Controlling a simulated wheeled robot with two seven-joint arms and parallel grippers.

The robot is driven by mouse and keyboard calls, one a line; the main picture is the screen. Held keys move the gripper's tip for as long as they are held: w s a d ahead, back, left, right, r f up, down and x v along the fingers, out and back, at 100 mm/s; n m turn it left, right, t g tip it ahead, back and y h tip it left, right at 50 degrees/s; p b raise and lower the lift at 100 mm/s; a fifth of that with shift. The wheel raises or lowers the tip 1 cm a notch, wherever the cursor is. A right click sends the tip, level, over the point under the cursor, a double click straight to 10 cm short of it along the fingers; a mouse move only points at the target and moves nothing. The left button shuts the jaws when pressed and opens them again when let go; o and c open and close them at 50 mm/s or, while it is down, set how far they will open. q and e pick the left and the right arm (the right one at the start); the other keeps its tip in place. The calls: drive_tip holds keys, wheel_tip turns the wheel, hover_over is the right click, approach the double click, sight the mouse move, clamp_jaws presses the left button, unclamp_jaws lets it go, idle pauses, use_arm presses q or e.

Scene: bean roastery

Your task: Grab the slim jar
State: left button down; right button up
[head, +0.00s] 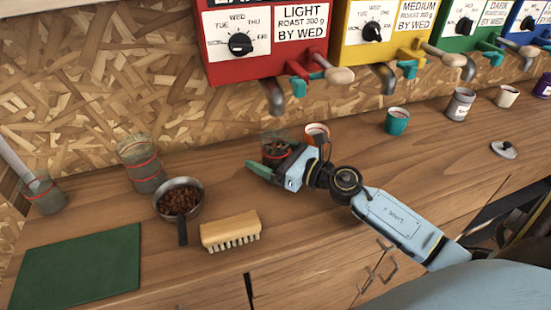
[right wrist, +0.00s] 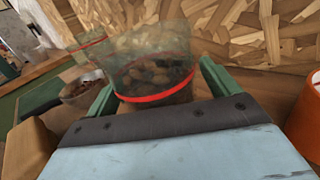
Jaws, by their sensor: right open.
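A glass jar with dark beans and a red band (head: 275,144) stands on the wooden counter near the back wall. My right gripper (head: 272,162) is at this jar, its green fingers open. In the right wrist view the jar (right wrist: 155,72) is between the spread fingers (right wrist: 158,88), one on each side; I cannot tell if either touches it. A taller clear jar with red bands (head: 143,165) stands further left. A third banded glass (head: 46,194) with a pale stick in it is at the far left. My left gripper is not in view.
An orange-red cup (head: 317,133) stands just right of the jar. A metal pan of beans (head: 180,200), a brush (head: 231,232) and a green mat (head: 78,268) lie left. Coloured dispensers with spouts (head: 274,97) overhang the back. A teal cup (head: 397,121) is further right.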

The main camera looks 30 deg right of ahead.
drive_tip(key=c, duration=1.3)
drive_tip(key=shift+r, duration=0.1)
